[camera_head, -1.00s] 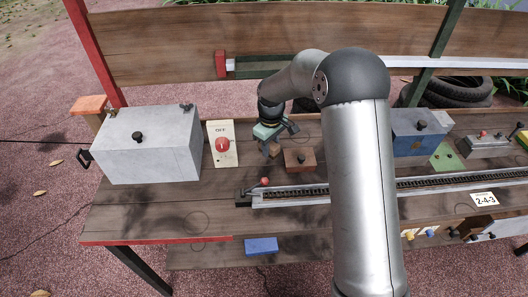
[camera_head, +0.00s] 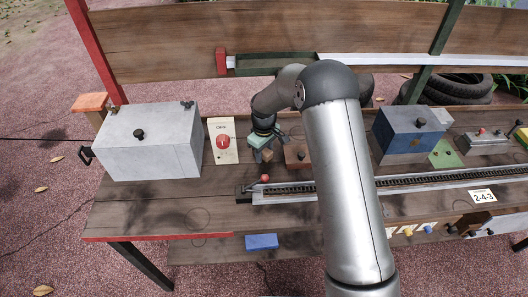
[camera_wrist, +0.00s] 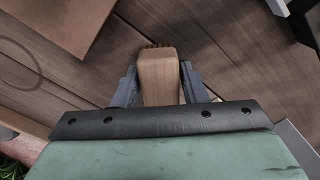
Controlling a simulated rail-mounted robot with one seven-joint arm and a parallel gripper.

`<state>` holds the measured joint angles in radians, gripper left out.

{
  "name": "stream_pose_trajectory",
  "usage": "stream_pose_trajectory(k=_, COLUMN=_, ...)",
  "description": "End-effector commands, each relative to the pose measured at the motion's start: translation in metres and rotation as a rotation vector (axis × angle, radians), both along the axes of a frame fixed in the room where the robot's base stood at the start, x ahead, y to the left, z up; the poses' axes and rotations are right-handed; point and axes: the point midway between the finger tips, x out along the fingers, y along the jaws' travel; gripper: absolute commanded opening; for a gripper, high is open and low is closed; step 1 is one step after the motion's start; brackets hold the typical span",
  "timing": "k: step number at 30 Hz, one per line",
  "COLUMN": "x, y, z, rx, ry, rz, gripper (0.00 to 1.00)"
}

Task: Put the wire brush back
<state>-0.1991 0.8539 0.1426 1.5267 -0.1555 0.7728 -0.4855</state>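The wire brush (camera_wrist: 158,78) shows in the wrist view as a pale wooden block with dark bristles at its far end. My gripper (camera_wrist: 159,82) has one dark finger close against each side of it and looks shut on it. In the head view my gripper (camera_head: 266,152) is low over the bench, between the panel with the red knob and the small brown block. The brush is small and mostly hidden there. I cannot tell whether it touches the bench.
The grey lidded box (camera_head: 150,145) and the red-knob panel (camera_head: 223,141) stand left of my gripper. The brown block (camera_head: 298,156) is close on its right. A chain rail (camera_head: 290,193) with a red-tipped lever runs in front. A blue box (camera_head: 402,132) stands farther right. The front-left bench is clear.

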Motion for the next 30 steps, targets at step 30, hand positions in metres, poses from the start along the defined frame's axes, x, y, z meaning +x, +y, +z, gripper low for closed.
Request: stream_pose_trajectory(k=30, x=0.001, y=0.0, z=0.113, rx=0.0, ry=-0.003, rz=0.0, gripper=0.54)
